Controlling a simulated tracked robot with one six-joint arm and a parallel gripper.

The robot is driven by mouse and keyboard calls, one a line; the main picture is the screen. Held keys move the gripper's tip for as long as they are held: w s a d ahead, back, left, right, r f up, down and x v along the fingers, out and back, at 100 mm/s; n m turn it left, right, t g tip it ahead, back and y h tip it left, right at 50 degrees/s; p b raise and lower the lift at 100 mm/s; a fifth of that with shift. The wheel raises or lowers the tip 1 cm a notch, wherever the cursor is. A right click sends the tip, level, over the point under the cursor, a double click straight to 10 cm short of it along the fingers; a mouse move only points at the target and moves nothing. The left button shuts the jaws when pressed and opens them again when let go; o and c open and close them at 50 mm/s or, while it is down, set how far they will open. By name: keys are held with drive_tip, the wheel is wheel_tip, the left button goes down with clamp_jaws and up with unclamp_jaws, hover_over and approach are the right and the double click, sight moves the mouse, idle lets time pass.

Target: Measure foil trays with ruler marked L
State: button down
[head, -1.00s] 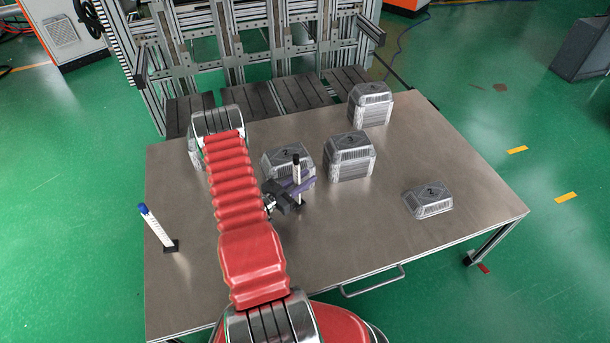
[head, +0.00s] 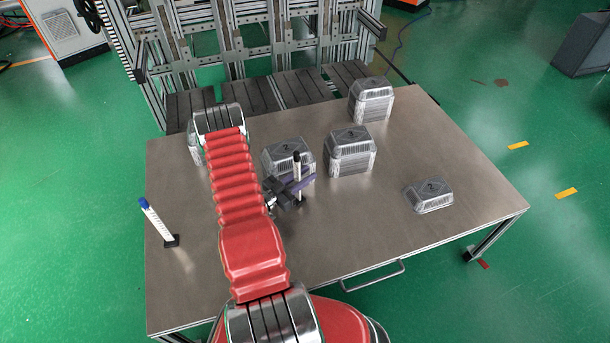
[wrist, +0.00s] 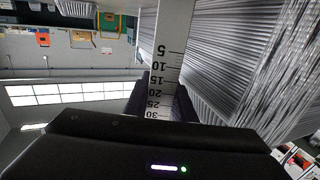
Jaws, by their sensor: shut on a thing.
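My gripper (head: 292,187) is shut on a black-topped white ruler (head: 297,170), which stands upright close in front of a stack of foil trays marked 2 (head: 284,160). In the wrist view the ruler (wrist: 169,45) runs between the dark fingers, with marks from 5 to 30 showing. Ridged tray sides (wrist: 225,60) fill the right of that view, close beside the ruler. A second ruler (head: 156,222), with a blue top, stands tilted in a dark base at the table's left. I cannot read a letter on either ruler.
A stack marked 3 (head: 350,160) stands right of the held ruler. Another tray stack (head: 371,103) is at the back, and a low one marked 2 (head: 431,197) at the right. One more stack (head: 196,150) is partly hidden by my arm. The front of the table (head: 350,240) is clear.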

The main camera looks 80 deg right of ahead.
drive_tip(key=shift+f, duration=0.3)
drive_tip(key=c, duration=1.4)
unclamp_jaws()
drive_tip(key=shift+r, duration=0.15)
wheel_tip(320, 180, up, 10)
